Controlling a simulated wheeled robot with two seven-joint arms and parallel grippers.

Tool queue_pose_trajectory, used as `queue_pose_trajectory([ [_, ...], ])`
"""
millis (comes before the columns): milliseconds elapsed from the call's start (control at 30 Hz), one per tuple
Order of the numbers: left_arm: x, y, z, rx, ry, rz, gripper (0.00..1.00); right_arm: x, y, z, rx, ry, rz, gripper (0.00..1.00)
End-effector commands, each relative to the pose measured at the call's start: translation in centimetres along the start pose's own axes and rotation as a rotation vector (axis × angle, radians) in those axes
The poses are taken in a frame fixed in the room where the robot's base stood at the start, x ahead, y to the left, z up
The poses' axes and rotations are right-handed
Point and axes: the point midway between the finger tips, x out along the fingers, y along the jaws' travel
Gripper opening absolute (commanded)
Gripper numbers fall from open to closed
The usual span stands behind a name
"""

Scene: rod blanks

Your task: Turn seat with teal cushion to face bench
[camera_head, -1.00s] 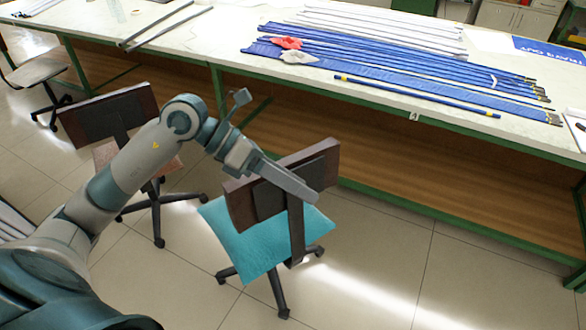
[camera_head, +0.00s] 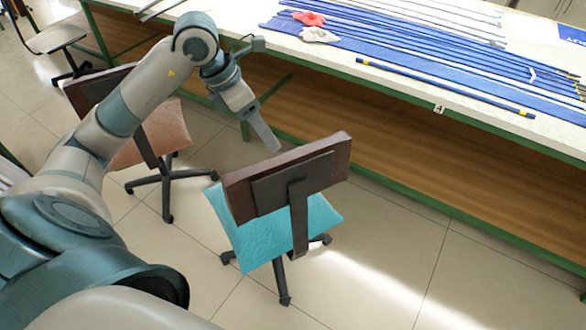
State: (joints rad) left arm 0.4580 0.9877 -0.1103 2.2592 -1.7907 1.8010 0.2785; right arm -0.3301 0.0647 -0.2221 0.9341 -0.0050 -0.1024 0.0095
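The seat with the teal cushion (camera_head: 262,242) stands on the floor in front of the bench (camera_head: 400,90). Its brown backrest (camera_head: 330,172) rises on a dark post at the cushion's lower-right edge. The back of the backrest shows to me, so the seat faces away, roughly toward the upper left. The backrest hides part of the cushion. My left gripper (camera_head: 267,138) is above and just beyond the backrest's top edge, pointing down. Its fingers look like one narrow bar, so their opening cannot be told. Contact with the backrest is not visible. My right gripper is not in view.
A second seat with a pinkish-brown cushion (camera_head: 170,128) stands to the left, partly behind my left arm. A further chair (camera_head: 52,38) is at the far left. Blue rods (camera_head: 450,88), a red glove (camera_head: 309,18) and a pale glove (camera_head: 319,35) lie on the bench. Floor at right is clear.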

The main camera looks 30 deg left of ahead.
Motion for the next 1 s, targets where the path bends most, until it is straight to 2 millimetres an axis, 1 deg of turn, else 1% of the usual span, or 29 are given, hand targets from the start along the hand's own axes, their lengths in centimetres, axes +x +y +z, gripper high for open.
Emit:
queue_pose_trajectory([
  [167, 0.8, -0.1, 0.0, -0.001, 0.0, -0.003, 0.58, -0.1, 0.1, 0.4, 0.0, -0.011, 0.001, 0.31],
  [367, 3.0, -0.1, 0.0, -0.001, 0.002, -0.005, 0.58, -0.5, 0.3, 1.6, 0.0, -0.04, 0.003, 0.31],
  [467, 4.6, -0.1, 0.0, -0.002, 0.001, -0.006, 0.58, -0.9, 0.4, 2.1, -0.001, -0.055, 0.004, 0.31],
  [700, 8.9, -0.2, 0.0, -0.002, 0.003, -0.006, 0.58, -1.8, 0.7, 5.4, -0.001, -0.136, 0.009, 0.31],
  [1000, 14.1, -0.2, 0.0, -0.002, 0.002, -0.004, 0.58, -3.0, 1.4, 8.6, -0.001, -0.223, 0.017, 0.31],
])
